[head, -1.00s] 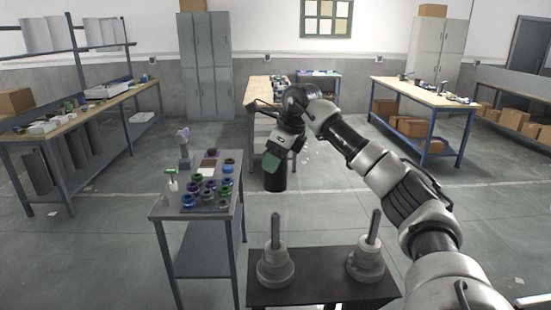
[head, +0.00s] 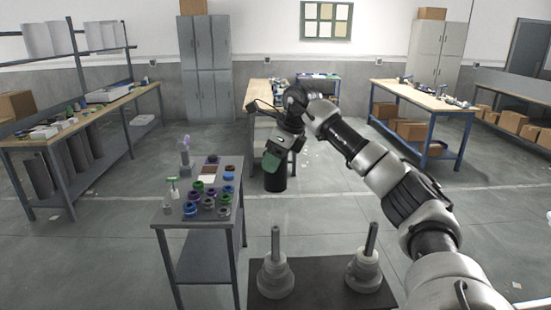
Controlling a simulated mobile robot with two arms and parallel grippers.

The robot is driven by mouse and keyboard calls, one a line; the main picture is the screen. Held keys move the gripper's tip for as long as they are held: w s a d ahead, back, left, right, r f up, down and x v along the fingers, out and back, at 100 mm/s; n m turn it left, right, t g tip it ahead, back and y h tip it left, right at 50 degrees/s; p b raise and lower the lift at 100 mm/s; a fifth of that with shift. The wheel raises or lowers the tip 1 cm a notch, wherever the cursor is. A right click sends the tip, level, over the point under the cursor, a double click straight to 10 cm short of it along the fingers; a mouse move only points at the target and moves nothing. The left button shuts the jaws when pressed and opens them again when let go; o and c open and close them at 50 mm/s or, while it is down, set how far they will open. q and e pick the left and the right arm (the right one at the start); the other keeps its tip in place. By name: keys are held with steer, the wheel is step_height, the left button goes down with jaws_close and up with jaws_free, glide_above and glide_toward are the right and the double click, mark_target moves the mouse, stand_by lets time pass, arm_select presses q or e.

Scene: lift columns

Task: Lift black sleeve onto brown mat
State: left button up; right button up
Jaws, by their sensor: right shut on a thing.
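My right gripper (head: 272,163) is shut on the black sleeve (head: 274,182), a dark upright cylinder hanging below the jaws. The sleeve is in the air, to the right of the small grey table and beyond the two pegs, with floor behind it in the picture. A small brown mat (head: 209,169) seems to lie on the grey table, left of the sleeve; its outline is small and partly unclear. My left gripper is not in view.
The grey table (head: 168,217) also carries several coloured rings (head: 208,202), a green-topped tool (head: 174,188) and a grey-purple object (head: 185,150). A dark stand (head: 318,278) in front holds two grey stepped pegs (head: 275,275). Floor between is clear.

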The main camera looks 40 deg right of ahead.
step_height(320, 180, up, 9)
steer(key=p, duration=0.5)
steer(key=shift+f+p, duration=0.15)
steer(key=shift+p, duration=0.25)
stand_by(0.6)
